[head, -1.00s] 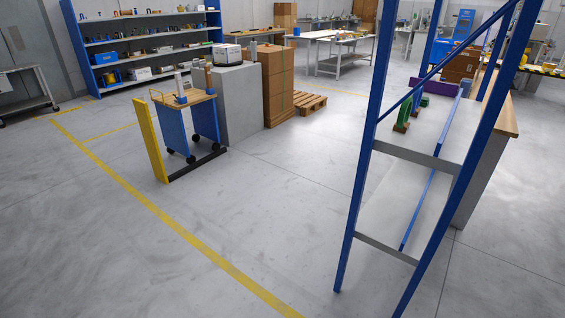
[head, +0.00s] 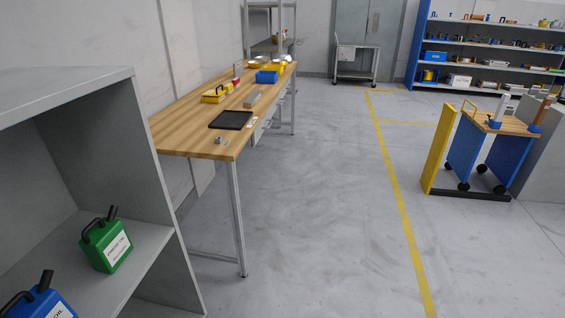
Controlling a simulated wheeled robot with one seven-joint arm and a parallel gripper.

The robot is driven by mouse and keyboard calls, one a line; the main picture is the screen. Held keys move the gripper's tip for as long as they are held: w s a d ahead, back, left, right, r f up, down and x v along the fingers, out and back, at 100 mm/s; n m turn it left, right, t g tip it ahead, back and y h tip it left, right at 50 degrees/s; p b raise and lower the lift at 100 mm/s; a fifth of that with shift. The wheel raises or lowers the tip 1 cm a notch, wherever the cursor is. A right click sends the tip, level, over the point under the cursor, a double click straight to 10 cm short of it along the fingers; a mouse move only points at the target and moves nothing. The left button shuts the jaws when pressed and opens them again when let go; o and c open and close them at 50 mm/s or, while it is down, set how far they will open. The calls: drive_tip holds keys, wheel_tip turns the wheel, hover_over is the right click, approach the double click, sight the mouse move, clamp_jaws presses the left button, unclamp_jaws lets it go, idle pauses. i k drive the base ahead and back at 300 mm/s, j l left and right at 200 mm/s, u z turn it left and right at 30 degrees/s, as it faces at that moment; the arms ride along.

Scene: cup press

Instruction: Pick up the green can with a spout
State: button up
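In the head view, a green can (head: 106,245) with a dark spout, a dark handle and a white label stands upright on a shelf inside a grey cabinet (head: 158,180) at the lower left. A blue can (head: 42,303) with a dark spout and a white label stands on the same shelf, nearer to me and to the left, partly cut off by the picture edge. The two cans stand apart. My gripper is not in view.
A wooden workbench (head: 185,128) with a black tray (head: 231,119), a blue bin (head: 266,77) and yellow items stands behind the cabinet. A trolley (head: 490,160) beside a yellow post (head: 438,150) stands at the right. The floor (head: 310,230) between is clear.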

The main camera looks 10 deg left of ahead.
sight(105, 242)
drive_tip(key=u, duration=1.35)
drive_tip(key=z, duration=2.45)
drive_tip(key=i+l+u, duration=0.1)
drive_tip(key=i, duration=0.3)
drive_tip(key=i+l, duration=0.25)
drive_tip(key=i+j+u, duration=0.15)
drive_tip(key=i+u, duration=0.3)
drive_tip(key=i, duration=0.15)
drive_tip(key=i+u, duration=0.45)
drive_tip(key=i, duration=0.15)
drive_tip(key=i+u, duration=0.3)
drive_tip(key=i, duration=0.25)
drive_tip(key=i+u, duration=0.35)
drive_tip(key=i, duration=0.2)
drive_tip(key=i+l+u, duration=0.3)
drive_tip(key=i, duration=0.25)
drive_tip(key=i+u, duration=0.1)
drive_tip(key=u, duration=1.85)
